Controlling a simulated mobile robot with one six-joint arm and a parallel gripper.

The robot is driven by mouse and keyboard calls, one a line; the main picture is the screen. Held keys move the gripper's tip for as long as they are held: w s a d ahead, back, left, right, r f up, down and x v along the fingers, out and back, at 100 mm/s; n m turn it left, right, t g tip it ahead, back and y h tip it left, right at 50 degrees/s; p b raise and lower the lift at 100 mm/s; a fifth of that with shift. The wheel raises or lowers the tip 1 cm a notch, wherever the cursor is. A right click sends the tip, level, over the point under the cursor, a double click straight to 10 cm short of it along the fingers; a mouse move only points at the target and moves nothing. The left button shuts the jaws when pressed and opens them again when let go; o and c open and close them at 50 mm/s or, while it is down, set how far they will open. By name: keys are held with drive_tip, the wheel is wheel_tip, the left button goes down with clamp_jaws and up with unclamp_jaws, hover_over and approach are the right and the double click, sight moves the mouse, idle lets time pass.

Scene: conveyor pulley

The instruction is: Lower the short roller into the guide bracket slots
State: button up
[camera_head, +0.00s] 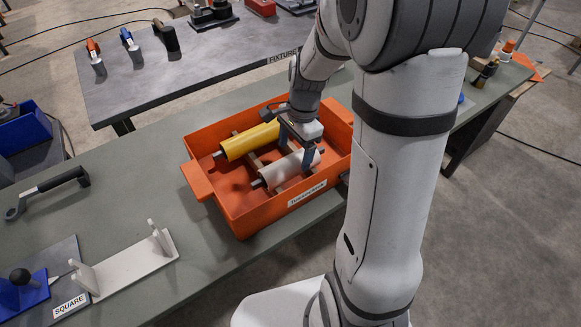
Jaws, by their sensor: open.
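An orange bin (243,214) on the green bench holds a yellow roller (246,142) and a white roller (283,172), lying side by side on brown supports. Both rollers have thin shaft ends. A pale bracket (135,267) with two upright end posts stands empty at the lower left, outside the bin.
A label reading SQUARE (70,305) and a blue fixture with a black knob (20,290) lie left of the bracket. A black-handled tool (48,190) lies farther back. A grey fixture table (190,75) stands behind. Green bench (135,180) is clear between bin and bracket.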

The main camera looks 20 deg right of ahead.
sight(290, 159)
drive_tip(key=f, duration=0.2)
drive_tip(key=a+f, duration=0.1)
drive_tip(key=f, duration=0.2)
drive_tip(key=shift+s+a+f, duration=0.2)
drive_tip(key=shift+a+f, duration=0.05)
drive_tip(key=shift+f, duration=0.05)
drive_tip(key=shift+c, duration=0.6)
clamp_jaws()
drive_tip(key=shift+r, duration=0.15)
